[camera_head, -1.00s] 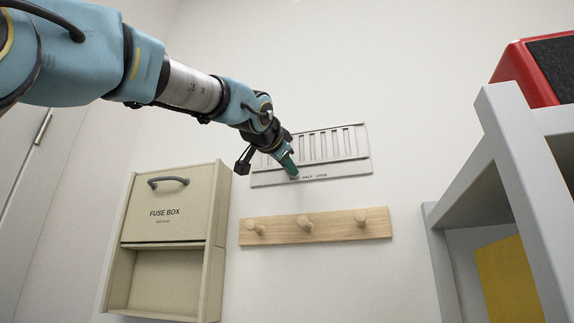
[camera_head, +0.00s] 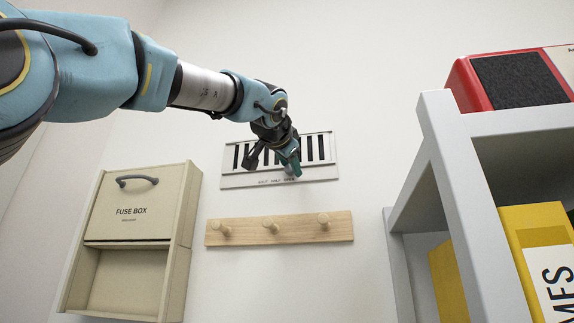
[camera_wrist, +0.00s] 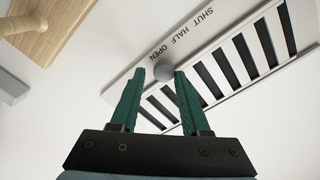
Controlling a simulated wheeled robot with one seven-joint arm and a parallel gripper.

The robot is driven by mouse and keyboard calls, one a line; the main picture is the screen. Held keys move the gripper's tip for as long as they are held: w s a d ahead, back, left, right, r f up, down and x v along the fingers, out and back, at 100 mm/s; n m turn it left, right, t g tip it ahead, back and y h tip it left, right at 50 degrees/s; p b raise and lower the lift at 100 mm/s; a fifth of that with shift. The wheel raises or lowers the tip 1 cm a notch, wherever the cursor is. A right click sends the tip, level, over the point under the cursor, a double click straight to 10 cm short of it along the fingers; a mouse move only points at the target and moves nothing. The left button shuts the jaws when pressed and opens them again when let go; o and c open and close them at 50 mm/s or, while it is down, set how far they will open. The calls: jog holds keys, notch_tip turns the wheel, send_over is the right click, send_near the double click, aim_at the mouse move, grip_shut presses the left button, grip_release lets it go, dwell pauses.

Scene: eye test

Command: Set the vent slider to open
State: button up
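The white vent (camera_head: 333,172) is on the wall, its slots showing dark openings in both views; it also shows in the wrist view (camera_wrist: 122,92). The words SHUT, HALF and OPEN are printed along its edge. The round grey slider knob (camera_wrist: 163,73) sits beside the word OPEN. My gripper (camera_head: 294,165) is at the vent. In the wrist view my gripper's (camera_wrist: 161,76) green fingers stand apart on either side of the knob. The right fingertip is close against it, touching or nearly so; a small gap shows at the left fingertip. In the head view the fingers largely hide the knob.
A wooden peg rail (camera_head: 279,229) is on the wall below the vent. A beige fuse box (camera_head: 133,205) hangs at the lower left. A grey shelf (camera_head: 449,160) stands at the right, with a red box (camera_head: 467,88) on top and yellow items inside.

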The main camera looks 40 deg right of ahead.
jog(key=shift+o, duration=1.3)
jog(key=shift+w, duration=0.1)
jog(key=b+v, duration=0.4)
jog(key=v, duration=0.7)
jog(key=shift+f, duration=0.1)
